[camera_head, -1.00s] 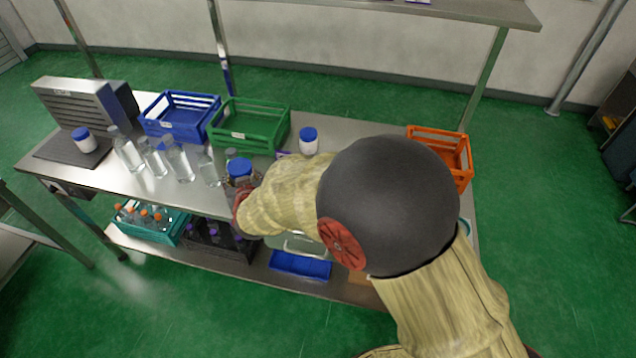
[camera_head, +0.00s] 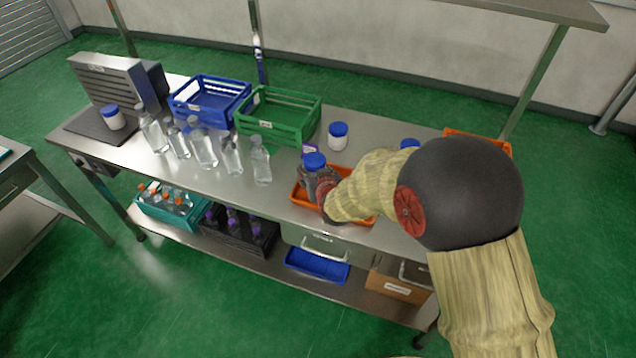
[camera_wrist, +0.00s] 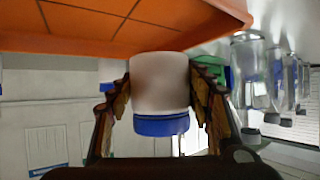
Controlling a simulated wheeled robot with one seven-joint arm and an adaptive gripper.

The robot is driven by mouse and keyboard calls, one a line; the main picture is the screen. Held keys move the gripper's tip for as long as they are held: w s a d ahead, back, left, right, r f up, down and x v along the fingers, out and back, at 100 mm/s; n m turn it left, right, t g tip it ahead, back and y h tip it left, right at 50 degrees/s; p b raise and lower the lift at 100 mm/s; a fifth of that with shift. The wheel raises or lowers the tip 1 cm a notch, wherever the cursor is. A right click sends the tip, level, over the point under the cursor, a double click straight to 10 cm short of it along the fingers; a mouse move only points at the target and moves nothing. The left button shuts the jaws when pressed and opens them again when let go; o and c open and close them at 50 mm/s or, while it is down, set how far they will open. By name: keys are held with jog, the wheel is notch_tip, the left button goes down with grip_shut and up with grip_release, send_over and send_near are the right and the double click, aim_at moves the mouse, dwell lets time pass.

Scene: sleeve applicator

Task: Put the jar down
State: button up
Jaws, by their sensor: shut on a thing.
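A white jar with a blue lid is in my gripper; in the head view its blue lid (camera_head: 314,161) shows above my fingers. In the wrist view the jar (camera_wrist: 160,85) sits between both fingers, its lid toward the bottom of the picture. My gripper (camera_head: 322,190) is shut on the jar, which looks upright. An orange tray (camera_head: 305,199) lies on the steel table around and behind my gripper; the orange surface also fills the top of the wrist view (camera_wrist: 90,22). I cannot tell whether the jar's base touches the tray.
Another white jar (camera_head: 338,136) stands behind the tray, and a blue lid (camera_head: 410,144) shows beside my arm. Several clear bottles (camera_head: 203,150) stand to the left. A green crate (camera_head: 278,115) and a blue crate (camera_head: 208,100) are at the back. A jar (camera_head: 112,117) stands far left.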

jog(key=shift+w+d+f, duration=0.15)
jog(key=shift+d+f, duration=0.15)
jog(key=shift+f, duration=0.15)
jog(key=shift+d+f+b, duration=0.1)
jog(key=shift+f+b, duration=0.7)
jog(key=shift+f, duration=0.75)
jog(key=shift+f, duration=0.15)
jog(key=o, duration=1.1)
jog(key=shift+c, duration=0.2)
